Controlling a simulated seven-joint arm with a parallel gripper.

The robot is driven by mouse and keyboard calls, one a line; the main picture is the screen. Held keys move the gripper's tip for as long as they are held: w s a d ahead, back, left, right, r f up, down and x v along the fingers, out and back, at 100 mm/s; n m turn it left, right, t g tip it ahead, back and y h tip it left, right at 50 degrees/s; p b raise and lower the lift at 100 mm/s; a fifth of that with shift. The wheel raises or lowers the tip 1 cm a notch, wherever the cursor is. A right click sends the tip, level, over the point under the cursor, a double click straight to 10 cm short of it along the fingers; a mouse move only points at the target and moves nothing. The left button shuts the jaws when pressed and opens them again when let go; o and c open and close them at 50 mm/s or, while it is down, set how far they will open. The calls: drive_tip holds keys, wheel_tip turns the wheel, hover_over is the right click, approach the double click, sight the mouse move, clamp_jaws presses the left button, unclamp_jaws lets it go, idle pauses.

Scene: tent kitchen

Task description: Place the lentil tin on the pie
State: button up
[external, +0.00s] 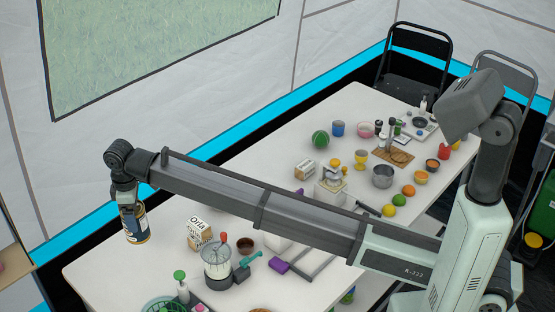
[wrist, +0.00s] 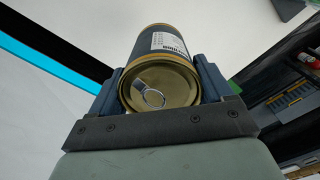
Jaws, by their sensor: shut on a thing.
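The tin (external: 137,226) has a dark blue label and gold rims. In the external view it hangs upright, or nearly so, from my gripper (external: 128,200) by the table's far left edge. In the wrist view the tin (wrist: 160,88) shows its gold lid and pull ring toward the camera. The two fingers of my gripper (wrist: 161,80) are closed on its sides. I cannot make out the lentil wording. I cannot clearly identify the pie; a brown round thing (external: 259,309) is cut off at the bottom edge of the external view.
An Orla carton (external: 199,233), a glass jar with a dark base (external: 217,262) and a brown bowl (external: 245,243) stand on the white table (external: 100,275). Fruit, cups and a metal pot (external: 382,177) crowd its right half. The table's left corner is bare.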

drive_tip(key=w+d+r+m, duration=0.2)
drive_tip(key=w+d, duration=0.7)
drive_tip(key=w, duration=0.3)
drive_tip(key=w+d+r+m, duration=0.2)
drive_tip(key=w+d, duration=0.8)
drive_tip(key=w, duration=0.3)
drive_tip(key=shift+s+d+f+n, duration=0.15)
drive_tip(key=shift+d+n, duration=0.4)
drive_tip(key=shift+d, duration=0.3)
drive_tip(key=shift+s+d+r+n, duration=0.1)
drive_tip(key=shift+s+d+n, duration=0.1)
drive_tip(key=shift+d+n, duration=0.5)
drive_tip(key=shift+s+d+f+n, duration=0.15)
drive_tip(key=shift+d+n, duration=0.2)
drive_tip(key=shift+d, duration=0.65)
drive_tip(key=shift+f, duration=4.8)
drive_tip(key=shift+f, duration=0.1)
drive_tip(key=o, duration=1.3)
drive_tip(key=shift+o, duration=0.2)
